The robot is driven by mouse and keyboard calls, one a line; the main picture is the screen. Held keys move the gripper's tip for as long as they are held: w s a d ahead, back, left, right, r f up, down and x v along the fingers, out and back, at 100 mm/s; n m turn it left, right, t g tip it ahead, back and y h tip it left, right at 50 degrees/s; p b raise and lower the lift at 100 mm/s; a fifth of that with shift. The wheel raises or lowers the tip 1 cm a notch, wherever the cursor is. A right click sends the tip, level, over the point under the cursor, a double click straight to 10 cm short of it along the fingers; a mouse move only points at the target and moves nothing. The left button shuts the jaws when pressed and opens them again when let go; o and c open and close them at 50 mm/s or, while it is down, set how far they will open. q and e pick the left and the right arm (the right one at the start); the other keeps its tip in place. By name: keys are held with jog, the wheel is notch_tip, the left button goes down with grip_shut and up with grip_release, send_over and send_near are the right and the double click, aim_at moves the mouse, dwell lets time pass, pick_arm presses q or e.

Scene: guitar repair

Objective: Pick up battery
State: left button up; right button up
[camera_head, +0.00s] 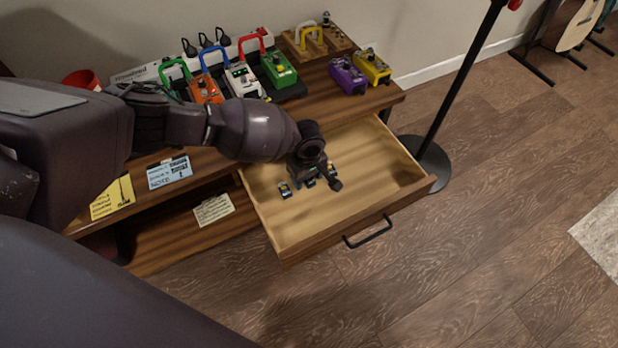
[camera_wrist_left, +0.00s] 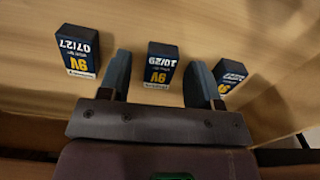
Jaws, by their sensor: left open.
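Three dark 9V batteries lie in the open wooden drawer. In the left wrist view, the left battery (camera_wrist_left: 80,52) reads 07/27, the middle battery (camera_wrist_left: 161,66) reads 10/29, and the right battery (camera_wrist_left: 231,74) is partly covered by a finger. In the head view, one battery (camera_head: 285,190) shows clearly left of my gripper; the others are partly hidden by it. My left gripper (camera_head: 311,178) is low over the drawer, open and empty. In the wrist view its fingers (camera_wrist_left: 159,60) point to either side of the middle battery; I cannot tell whether they touch it. My right gripper is not in view.
The drawer (camera_head: 390,160) is pulled out, with bare floor space inside and a black handle (camera_head: 368,232) in front. Colourful pedals (camera_head: 281,69) stand on the desk above. A black stand (camera_head: 432,160) is right of the drawer. Notes (camera_head: 168,172) lie on the desk.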

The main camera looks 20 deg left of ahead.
pick_arm(q)
jog(key=shift+w+r, duration=0.1)
jog(key=shift+r, duration=0.05)
jog(key=c, duration=1)
